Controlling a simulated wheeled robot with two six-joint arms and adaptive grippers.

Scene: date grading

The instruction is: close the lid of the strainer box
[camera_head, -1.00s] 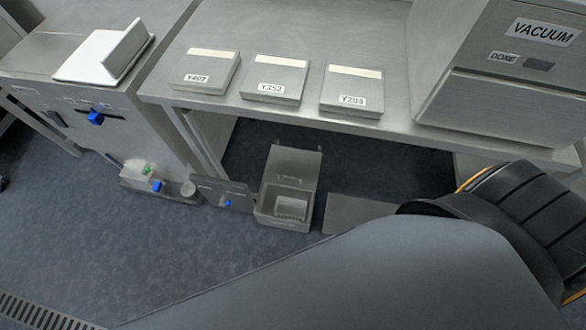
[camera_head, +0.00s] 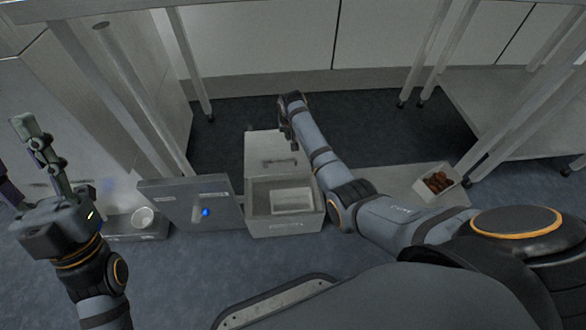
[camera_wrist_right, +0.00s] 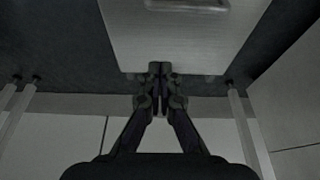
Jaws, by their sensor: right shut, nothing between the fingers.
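The strainer box (camera_head: 284,229) is a grey metal box on the floor, with a pale insert inside. Its lid (camera_head: 262,145) is open and stands up at the back of the box, with a bar handle on it. In the right wrist view the lid (camera_wrist_right: 185,40) is a flat grey panel, its handle near the top of the picture. My right gripper (camera_head: 294,148) is shut and empty at the lid's upper edge; its fingertips (camera_wrist_right: 160,68) overlap that edge in the wrist view. I cannot tell whether they touch. My left gripper (camera_head: 11,146) is open and empty at far left.
A grey panel with a blue knob (camera_head: 190,204) stands left of the box. A small cup (camera_head: 143,217) is farther left. A tray of brown dates (camera_head: 438,182) sits on a flat grey surface (camera_head: 400,180) to the right. Table legs (camera_head: 187,65) stand behind.

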